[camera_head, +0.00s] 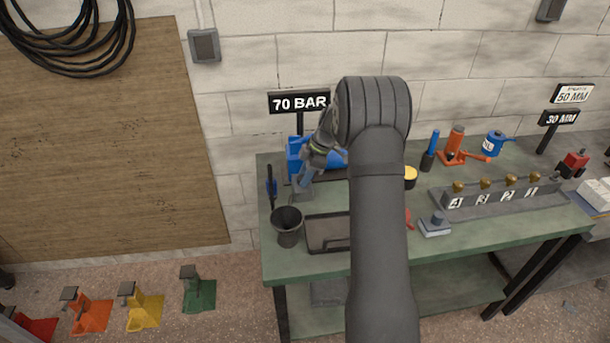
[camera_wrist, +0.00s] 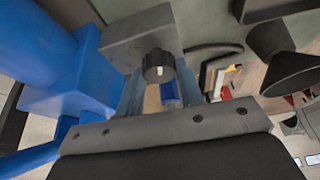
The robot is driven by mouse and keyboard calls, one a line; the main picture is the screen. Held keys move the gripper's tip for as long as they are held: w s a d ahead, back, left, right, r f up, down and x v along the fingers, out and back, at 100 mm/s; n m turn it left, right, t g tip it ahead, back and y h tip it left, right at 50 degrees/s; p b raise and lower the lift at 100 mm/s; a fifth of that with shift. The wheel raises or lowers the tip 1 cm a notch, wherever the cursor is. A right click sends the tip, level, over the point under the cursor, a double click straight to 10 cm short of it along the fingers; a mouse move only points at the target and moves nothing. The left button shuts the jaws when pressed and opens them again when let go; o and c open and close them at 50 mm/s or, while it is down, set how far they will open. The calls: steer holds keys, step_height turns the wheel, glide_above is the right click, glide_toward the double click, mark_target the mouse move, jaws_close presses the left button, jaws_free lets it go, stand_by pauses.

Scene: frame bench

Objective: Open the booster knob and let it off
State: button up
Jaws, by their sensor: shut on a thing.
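The booster is the blue unit (camera_head: 294,160) under the "70 BAR" sign at the back left of the green bench. In the wrist view its blue body (camera_wrist: 50,75) fills the left side, with a grey block (camera_wrist: 140,35) beside it. The black booster knob (camera_wrist: 159,66), with a pale mark on its face, is in front of this block. My gripper (camera_wrist: 158,82) is shut on the knob, with one finger on each side. In the head view my gripper (camera_head: 303,186) is low at the booster's front, and the knob cannot be made out there.
A dark cup (camera_head: 287,224) and a shallow tray (camera_head: 327,232) stand in front of the booster. A numbered rack (camera_head: 500,197), an orange jack (camera_head: 457,150) and a blue can (camera_head: 495,143) are to the right.

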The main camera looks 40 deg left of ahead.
stand_by(0.4)
steer(key=o, duration=1)
steer(key=shift+c, duration=0.2)
steer(key=v, duration=1.7)
steer(key=shift+w+r, duration=0.2)
steer(key=x, duration=1.7)
steer(key=shift+s+f, duration=0.2)
steer(key=shift+r, duration=0.1)
